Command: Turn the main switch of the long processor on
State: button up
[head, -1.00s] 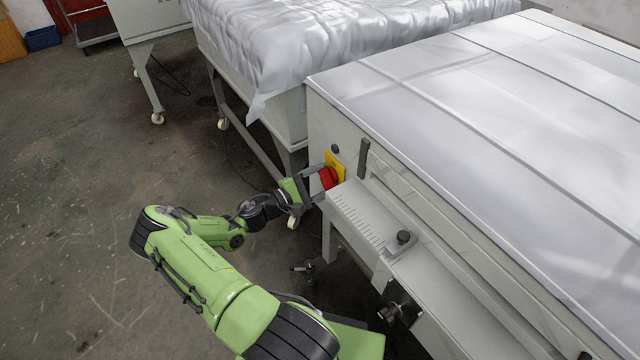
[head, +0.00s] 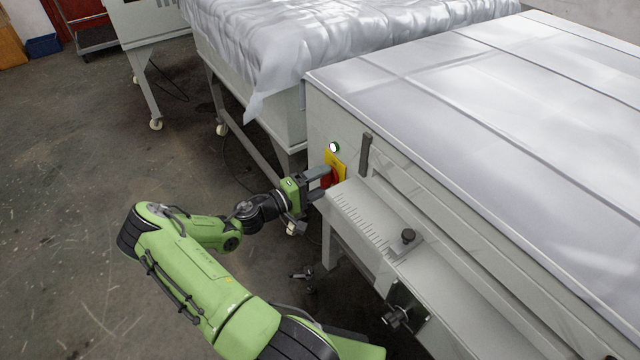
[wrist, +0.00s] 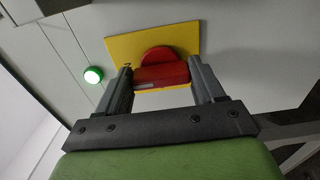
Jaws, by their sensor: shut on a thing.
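The long processor (head: 430,110) is the long grey machine on the right of the head view. Its main switch, a red knob (wrist: 162,70) on a yellow plate (wrist: 120,50), is on the end face. In the head view the knob (head: 327,178) is partly covered by my gripper. My gripper (wrist: 165,85) has its two grey fingers on either side of the knob's red handle and is shut on it. A round indicator lamp (wrist: 93,75) beside the plate is lit, green-rimmed with a white centre; it also shows in the head view (head: 334,147).
A slotted ledge (head: 360,215) with a black knob (head: 408,236) juts out just right of my gripper. A sheet-covered machine (head: 300,60) stands behind. Open floor (head: 60,220) lies to the left.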

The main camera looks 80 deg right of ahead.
jog(key=shift+s, duration=0.1)
dwell(0.4)
jog(key=o, duration=1)
jog(key=shift+o, duration=0.2)
jog(key=p+v, duration=0.2)
jog(key=v, duration=1.3)
jog(key=shift+w+a, duration=0.2)
jog(key=shift+w, duration=0.15)
